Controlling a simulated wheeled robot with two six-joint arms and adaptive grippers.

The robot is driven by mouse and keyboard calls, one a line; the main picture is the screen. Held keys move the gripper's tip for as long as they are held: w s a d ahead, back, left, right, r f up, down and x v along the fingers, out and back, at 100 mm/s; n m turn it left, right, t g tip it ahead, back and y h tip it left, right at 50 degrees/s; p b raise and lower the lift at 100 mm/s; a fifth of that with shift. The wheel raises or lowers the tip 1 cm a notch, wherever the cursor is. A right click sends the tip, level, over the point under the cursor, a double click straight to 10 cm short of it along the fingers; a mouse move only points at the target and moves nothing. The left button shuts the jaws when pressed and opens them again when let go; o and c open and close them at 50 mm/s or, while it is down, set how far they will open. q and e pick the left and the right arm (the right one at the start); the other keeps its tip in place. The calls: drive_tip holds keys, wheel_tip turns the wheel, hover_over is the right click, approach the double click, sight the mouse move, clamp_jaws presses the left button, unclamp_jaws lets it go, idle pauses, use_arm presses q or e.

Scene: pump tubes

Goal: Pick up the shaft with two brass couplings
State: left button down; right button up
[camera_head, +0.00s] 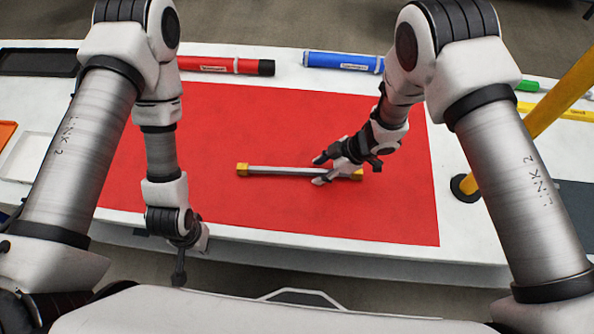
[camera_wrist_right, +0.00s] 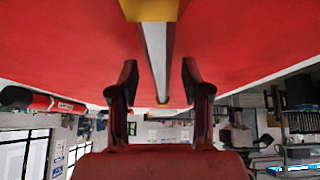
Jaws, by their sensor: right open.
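A grey shaft (camera_head: 278,170) with a brass coupling on each end lies on the red mat (camera_head: 200,125). The left coupling (camera_head: 242,170) is in plain view; the right coupling (camera_head: 358,174) is partly covered by my gripper. My right gripper (camera_head: 319,171) is open, with its fingers on either side of the shaft's right part. In the right wrist view the shaft (camera_wrist_right: 155,50) runs between the two spread fingers, with a gap on both sides. My left gripper (camera_head: 180,272) hangs by the table's front edge, away from the shaft; its jaws are not clear.
A red tube (camera_head: 215,65) and a blue tube (camera_head: 343,62) lie along the back of the white table. A yellow post (camera_head: 562,95) stands at the right. Trays (camera_head: 38,62) sit at the left. The mat around the shaft is clear.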

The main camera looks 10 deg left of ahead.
clamp_jaws()
drive_tip(key=shift+w+r+p, duration=0.1)
drive_tip(key=shift+r+p, duration=0.4)
drive_tip(key=shift+r, duration=0.2)
wheel_tip(320, 180, up, 6)
drive_tip(key=p, duration=0.5)
drive_tip(key=shift+f, duration=0.1)
